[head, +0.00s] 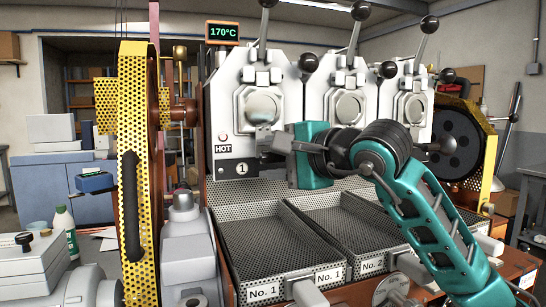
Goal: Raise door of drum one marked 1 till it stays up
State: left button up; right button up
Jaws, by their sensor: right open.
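Drum one's front (240,110) is the leftmost of three pale metal faceplates. It has a round cover (262,107) in the middle, a HOT label and a black plate marked 1 (242,168) at its lower edge. The door seems to be down, but its lower part is partly hidden by my gripper. My right gripper (268,143) comes in from the right, its teal body beside the faceplate. Its grey fingers are open just below the round cover, at the door's lower right. I cannot tell whether they touch it. My left gripper does not show.
Perforated cooling trays (268,240) labelled No. 1 lie below the drums. A yellow perforated guard (137,160) stands on the left. Black-knobbed levers (308,62) stick out above and beside the faceplates. A display reading 170°C (222,32) sits on top.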

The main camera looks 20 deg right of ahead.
grip_shut()
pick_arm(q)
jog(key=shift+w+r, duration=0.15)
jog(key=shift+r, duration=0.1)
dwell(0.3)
